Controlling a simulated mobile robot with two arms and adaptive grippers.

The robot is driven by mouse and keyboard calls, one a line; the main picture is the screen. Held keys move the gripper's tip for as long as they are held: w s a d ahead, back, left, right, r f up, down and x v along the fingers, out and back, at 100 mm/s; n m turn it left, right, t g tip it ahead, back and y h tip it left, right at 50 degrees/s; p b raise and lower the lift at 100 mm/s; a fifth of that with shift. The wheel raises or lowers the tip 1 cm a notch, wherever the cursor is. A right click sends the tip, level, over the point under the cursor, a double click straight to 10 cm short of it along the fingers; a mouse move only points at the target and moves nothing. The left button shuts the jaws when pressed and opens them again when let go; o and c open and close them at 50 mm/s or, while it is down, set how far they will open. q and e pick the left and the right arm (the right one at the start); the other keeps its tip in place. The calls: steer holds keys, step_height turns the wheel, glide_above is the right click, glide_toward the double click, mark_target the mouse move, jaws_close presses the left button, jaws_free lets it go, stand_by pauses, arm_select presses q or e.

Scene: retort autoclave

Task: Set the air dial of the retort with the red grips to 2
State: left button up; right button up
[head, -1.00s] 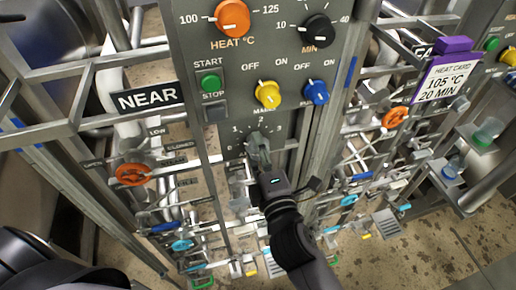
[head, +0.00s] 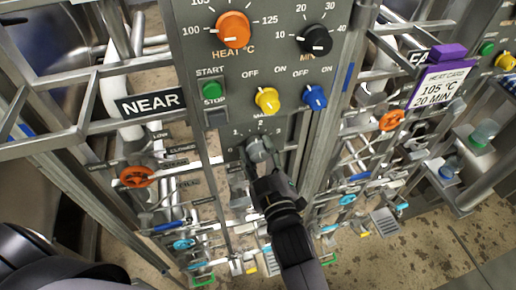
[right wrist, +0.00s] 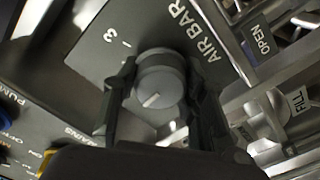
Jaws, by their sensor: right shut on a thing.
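The grey air dial (head: 258,148) sits low on the grey control panel of the retort marked NEAR, below a yellow and a blue knob. Its scale shows 1, 2 and 3, with 2 at the top. My right gripper (head: 256,160) is shut on the dial, reaching it from below. In the right wrist view the dial (right wrist: 160,82) stands between the two fingers of my gripper (right wrist: 160,95). Its white pointer line aims to the lower left, roughly toward the panel's top, where 2 sits. The 2 is hidden there. No red grips show clearly. My left gripper is out of view.
The panel also bears an orange heat knob (head: 233,30), a black minute knob (head: 316,40), a yellow knob (head: 267,100) and a blue knob (head: 315,97). Pipes and an orange valve wheel (head: 137,177) lie left. A purple-framed heat card (head: 438,85) stands right.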

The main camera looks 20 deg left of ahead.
steer(key=m+p, duration=0.1)
steer(key=m, duration=0.2)
steer(key=shift+m, duration=0.3)
steer(key=shift+f, duration=0.1)
stand_by(0.4)
steer(key=o, duration=1.2)
steer(key=shift+d, duration=0.1)
steer(key=v, duration=1.2)
